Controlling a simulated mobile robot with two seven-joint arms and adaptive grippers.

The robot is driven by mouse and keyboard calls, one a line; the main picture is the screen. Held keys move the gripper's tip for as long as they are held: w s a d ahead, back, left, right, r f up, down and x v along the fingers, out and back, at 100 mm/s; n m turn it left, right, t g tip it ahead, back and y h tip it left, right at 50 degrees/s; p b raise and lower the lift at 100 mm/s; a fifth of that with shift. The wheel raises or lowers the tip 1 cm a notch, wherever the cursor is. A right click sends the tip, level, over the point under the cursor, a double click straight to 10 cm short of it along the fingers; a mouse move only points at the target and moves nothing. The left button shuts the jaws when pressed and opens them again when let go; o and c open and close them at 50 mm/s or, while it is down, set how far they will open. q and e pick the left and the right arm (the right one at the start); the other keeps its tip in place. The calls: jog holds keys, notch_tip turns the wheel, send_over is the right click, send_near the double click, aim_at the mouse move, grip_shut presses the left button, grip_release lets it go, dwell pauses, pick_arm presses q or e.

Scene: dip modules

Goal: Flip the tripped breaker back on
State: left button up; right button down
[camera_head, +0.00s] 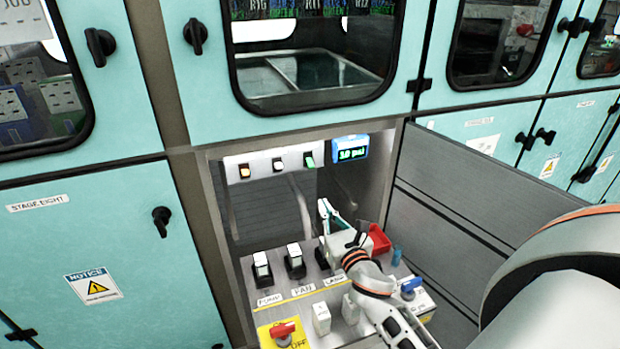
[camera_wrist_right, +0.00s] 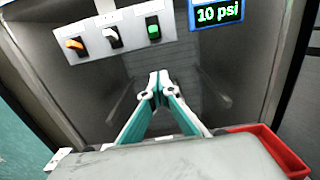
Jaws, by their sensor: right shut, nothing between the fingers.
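A white strip (camera_head: 262,160) on the cabinet's back wall carries an orange switch (camera_head: 244,171), a white one (camera_head: 278,164) and a green one (camera_head: 309,159). The orange (camera_wrist_right: 75,45), white (camera_wrist_right: 112,37) and green (camera_wrist_right: 153,31) switches also show in the right wrist view. On the sloped panel below are white-topped switches over labels PUMP (camera_head: 262,265) and FAN (camera_head: 294,256); my right gripper hides most of the LAMP position. I cannot tell which breaker is tripped. My right gripper (camera_head: 324,205) is shut and empty in the opening, apart from the strip. Its fingertips (camera_wrist_right: 158,82) show below the green switch.
A blue display (camera_head: 350,149) reads 10 psi. A red open bin (camera_head: 380,238) and a blue-handled valve (camera_head: 411,286) lie right of my gripper. A red knob (camera_head: 283,330) sits on a yellow plate at front. A grey door (camera_head: 440,220) and the frame bound the opening.

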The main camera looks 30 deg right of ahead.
aim_at(308, 159)
jog(key=shift+w, duration=0.1)
jog(key=w+d+r+p, duration=0.2)
jog(key=w+r, duration=0.2)
jog(key=w, duration=0.4)
dwell(0.3)
jog(key=shift+w, duration=0.15)
dwell(0.3)
